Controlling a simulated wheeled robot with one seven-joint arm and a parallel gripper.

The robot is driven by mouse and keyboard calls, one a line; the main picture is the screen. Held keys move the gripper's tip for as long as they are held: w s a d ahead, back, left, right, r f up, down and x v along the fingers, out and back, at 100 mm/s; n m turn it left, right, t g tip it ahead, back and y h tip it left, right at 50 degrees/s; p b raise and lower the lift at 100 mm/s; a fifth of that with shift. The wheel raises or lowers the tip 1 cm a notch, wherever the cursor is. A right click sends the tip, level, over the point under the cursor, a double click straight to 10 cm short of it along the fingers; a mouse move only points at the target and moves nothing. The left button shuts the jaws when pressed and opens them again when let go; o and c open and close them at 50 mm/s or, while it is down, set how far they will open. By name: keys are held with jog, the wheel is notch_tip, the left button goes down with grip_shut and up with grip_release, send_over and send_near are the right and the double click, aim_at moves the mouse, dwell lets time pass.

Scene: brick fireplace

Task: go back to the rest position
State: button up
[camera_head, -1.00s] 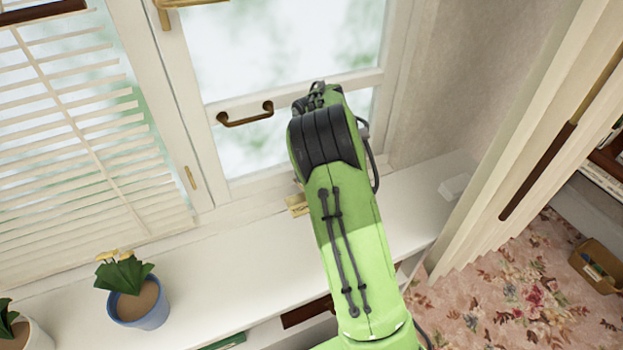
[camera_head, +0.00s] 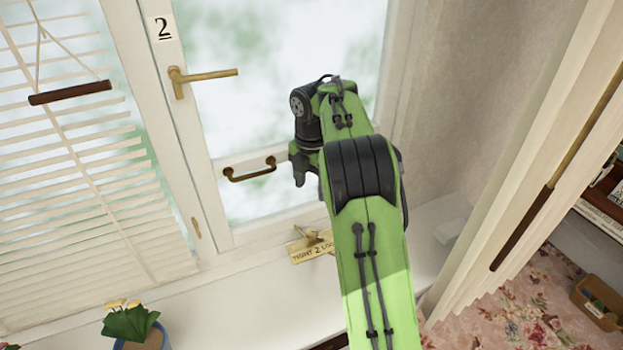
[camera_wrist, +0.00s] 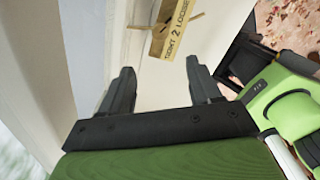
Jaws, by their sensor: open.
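My gripper (camera_wrist: 160,88) is open and empty in the wrist view, its two dark fingers spread apart over the white sill. In the head view my gripper (camera_head: 298,178) shows at the end of my green arm, in front of the window pane and just right of the lower brass pull handle (camera_head: 250,172). My forearm hides part of the window frame and sill.
A brass plate with a wing key (camera_head: 312,246) is on the sill area below the window; it also shows in the wrist view (camera_wrist: 172,30). A brass lever handle (camera_head: 203,78), blinds (camera_head: 75,190), a potted plant (camera_head: 130,325) and pale curtain folds (camera_head: 510,160) surround my arm.

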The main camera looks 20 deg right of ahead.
dwell(0.3)
jog(key=s+a+r+m+t+y, duration=0.1)
jog(key=s+a+r+m+t, duration=0.1)
jog(key=s+a+r+m, duration=0.35)
jog(key=s+a+r+m+t, duration=0.1)
jog(key=s+a+r+m, duration=0.2)
jog(key=s+r+m, duration=0.4)
jog(key=s+f+m+t, duration=0.1)
jog(key=s+f+m, duration=0.1)
jog(key=s, duration=0.3)
jog(key=s+f+m, duration=0.2)
jog(key=s+m, duration=0.3)
jog(key=s, duration=0.1)
jog(key=s+a+f+m+t+h, duration=0.1)
jog(key=s+f+m, duration=0.1)
jog(key=s, duration=0.4)
jog(key=shift+s+f+m+t, duration=0.2)
jog(key=shift+f+m+t, duration=0.15)
jog(key=shift+m, duration=0.5)
